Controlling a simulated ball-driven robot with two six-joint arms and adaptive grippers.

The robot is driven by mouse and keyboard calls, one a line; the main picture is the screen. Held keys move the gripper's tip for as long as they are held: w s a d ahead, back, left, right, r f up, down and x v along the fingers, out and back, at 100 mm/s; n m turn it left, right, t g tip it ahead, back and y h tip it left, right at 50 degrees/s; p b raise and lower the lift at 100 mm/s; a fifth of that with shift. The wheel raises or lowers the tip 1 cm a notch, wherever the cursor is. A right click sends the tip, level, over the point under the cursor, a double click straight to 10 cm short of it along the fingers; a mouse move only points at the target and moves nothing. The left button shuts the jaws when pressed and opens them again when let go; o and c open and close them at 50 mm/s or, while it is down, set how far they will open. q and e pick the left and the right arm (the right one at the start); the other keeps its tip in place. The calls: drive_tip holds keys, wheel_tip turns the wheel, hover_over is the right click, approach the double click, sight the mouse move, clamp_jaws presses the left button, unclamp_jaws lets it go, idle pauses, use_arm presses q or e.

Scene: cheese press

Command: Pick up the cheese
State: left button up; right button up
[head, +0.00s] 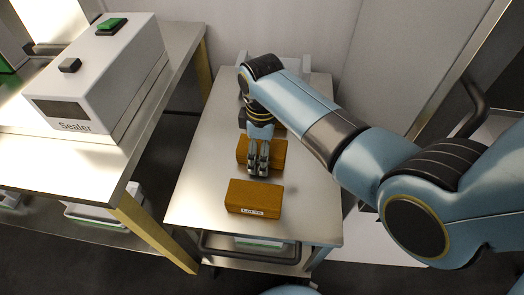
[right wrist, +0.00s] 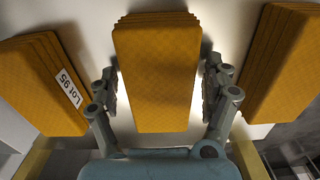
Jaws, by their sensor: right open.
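An orange-brown block of cheese (head: 275,150) lies in the middle of a steel cart, partly covered by my right gripper. My right gripper (head: 259,172) points down over it. In the right wrist view, the open fingers (right wrist: 161,85) stand on either side of this middle block (right wrist: 156,75), with a narrow gap at each side. A labelled block (head: 252,198) lies nearer the front; in the right wrist view it is at the left (right wrist: 42,85), its label reading "Lot 95". Another block (right wrist: 285,65) is at the right there; in the head view it is mostly hidden behind my gripper.
The steel cart top (head: 200,190) is bare around the blocks. A white sealer (head: 105,75) with a green button stands on a steel table (head: 60,155) at the left. A wall closes off the back. A handle bar (head: 250,252) runs along the cart's front.

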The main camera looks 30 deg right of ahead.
drive_tip(key=shift+c, duration=0.2)
drive_tip(key=c, duration=1.5)
drive_tip(key=shift+r, duration=0.1)
